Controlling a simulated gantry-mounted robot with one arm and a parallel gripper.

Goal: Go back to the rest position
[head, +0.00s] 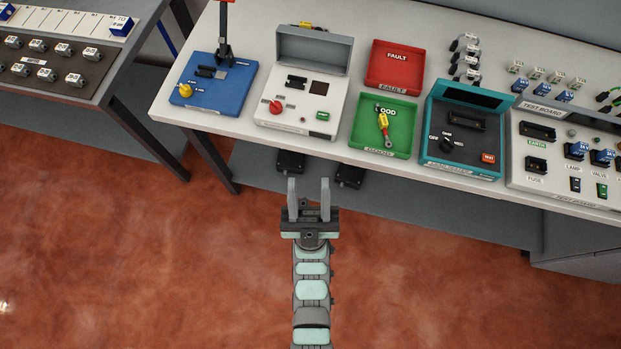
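My gripper (309,196) is in the lower middle of the head view, at the end of my arm. Its two grey fingers point toward the workbench and stand apart, with nothing between them. It is over the red-brown floor (180,250), in front of the bench's front edge and apart from everything on the bench.
The bench (225,125) carries a blue lever fixture (228,98), a white tester (275,125), a red FAULT tray (394,48), a green GOOD tray (368,140) holding a yellow-and-grey part (383,122), a teal tester (435,162) and test boards (523,178). A second table (88,100) stands left.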

